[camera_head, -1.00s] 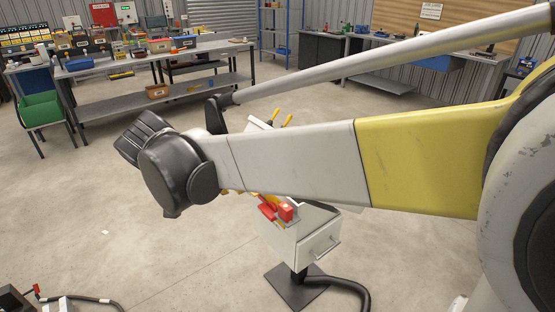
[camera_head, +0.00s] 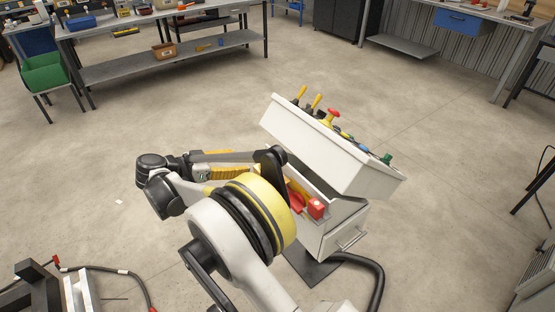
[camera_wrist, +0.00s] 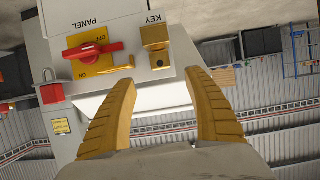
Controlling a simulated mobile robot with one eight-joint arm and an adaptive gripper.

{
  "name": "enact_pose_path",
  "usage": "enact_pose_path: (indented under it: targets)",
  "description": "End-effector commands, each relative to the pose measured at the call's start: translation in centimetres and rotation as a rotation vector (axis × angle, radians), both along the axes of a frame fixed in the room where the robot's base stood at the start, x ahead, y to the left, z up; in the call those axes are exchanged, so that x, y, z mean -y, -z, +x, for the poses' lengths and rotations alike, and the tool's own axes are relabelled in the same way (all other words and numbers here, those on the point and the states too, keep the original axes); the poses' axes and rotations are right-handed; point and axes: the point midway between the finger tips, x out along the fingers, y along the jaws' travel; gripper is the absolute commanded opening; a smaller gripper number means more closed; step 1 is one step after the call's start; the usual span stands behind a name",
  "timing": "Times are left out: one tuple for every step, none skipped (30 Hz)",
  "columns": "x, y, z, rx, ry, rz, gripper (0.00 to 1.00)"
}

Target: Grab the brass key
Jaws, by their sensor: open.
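In the wrist view, which is upside down, a brass key piece (camera_wrist: 154,37) sits beside the KEY label on a light grey panel (camera_wrist: 120,25). A brass block with a dark hole (camera_wrist: 160,60) adjoins it; I cannot tell where key and lock part. My gripper (camera_wrist: 160,76) is open, its two yellow ribbed fingers spread and empty. The key appears beyond the fingertips, roughly between them and apart from them. In the head view the key cannot be made out, and my arm hides part of the console (camera_head: 335,160).
Next to the key are a red switch handle (camera_wrist: 93,51) on a yellow plate and a red padlock (camera_wrist: 51,92). The console's upper box carries yellow levers and a red knob (camera_head: 333,113). A workbench (camera_head: 165,65) stands behind; open floor lies around the console.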

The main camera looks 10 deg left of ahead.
Motion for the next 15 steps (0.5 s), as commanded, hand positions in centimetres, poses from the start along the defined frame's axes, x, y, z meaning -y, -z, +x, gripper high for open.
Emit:
enact_pose_path:
  targets:
    - [0.6, 0.4, 0.6, 0.000, 0.003, 0.000, 0.61]
    - [0.9, 0.6, 0.9, -0.001, 0.002, 0.001, 0.61]
    - [1.3, 0.9, 1.4, -0.002, 0.003, 0.000, 0.61]
    - [1.6, 1.1, 1.8, -0.002, 0.003, 0.000, 0.61]
    - [2.0, 1.3, 2.2, -0.001, 0.004, 0.000, 0.61]
    - [2.3, 1.6, 2.6, -0.001, 0.003, 0.000, 0.61]
    - [2.6, 1.7, 2.9, -0.001, 0.002, 0.000, 0.61]
    - [2.8, 1.8, 3.1, -0.001, 0.002, 0.000, 0.61]
    - [3.0, 1.9, 3.4, -0.003, 0.001, 0.000, 0.61]
    - [3.1, 1.9, 3.5, -0.003, 0.001, 0.000, 0.61]
    - [3.2, 2.0, 3.7, -0.003, 0.001, 0.000, 0.61]
    - [3.4, 2.0, 4.0, -0.003, 0.001, 0.000, 0.61]
    - [3.6, 2.1, 4.2, -0.003, 0.001, 0.000, 0.61]
    - [3.9, 2.2, 4.5, -0.003, 0.001, 0.000, 0.61]
    - [4.2, 2.4, 4.9, -0.003, 0.001, -0.001, 0.61]
